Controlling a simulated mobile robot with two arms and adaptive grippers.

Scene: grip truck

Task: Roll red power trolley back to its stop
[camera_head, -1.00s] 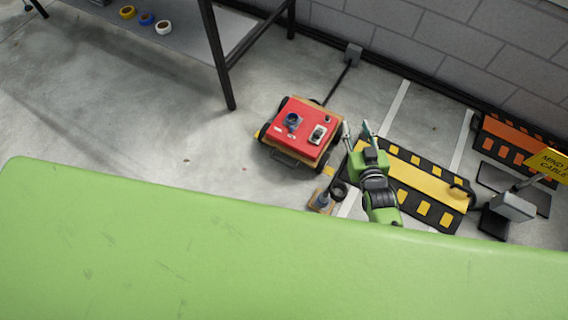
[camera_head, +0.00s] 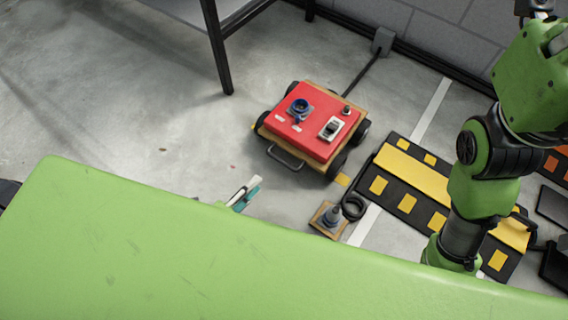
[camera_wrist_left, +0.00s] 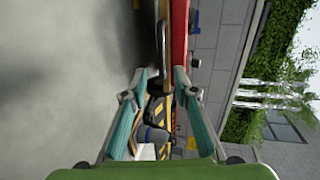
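The red power trolley (camera_head: 313,122) stands on the concrete floor on black wheels, with a blue socket and a grey switch on top. Its dark handle bar (camera_head: 284,158) faces my body and also shows in the left wrist view (camera_wrist_left: 161,40). My left gripper (camera_head: 243,190) is below and left of the handle, apart from it. Only its fingertips show in the head view. In the left wrist view its teal fingers (camera_wrist_left: 161,73) are apart and nothing is held between them. My right gripper is not in view. I cannot tell which feature is the stop.
A blue plug on a wooden block (camera_head: 328,217) and a coiled black cable (camera_head: 354,207) lie in front of the trolley's right side. A black-yellow cable ramp (camera_head: 408,180) lies to the right. A dark table leg (camera_head: 217,50) stands behind left. Floor at left is clear.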

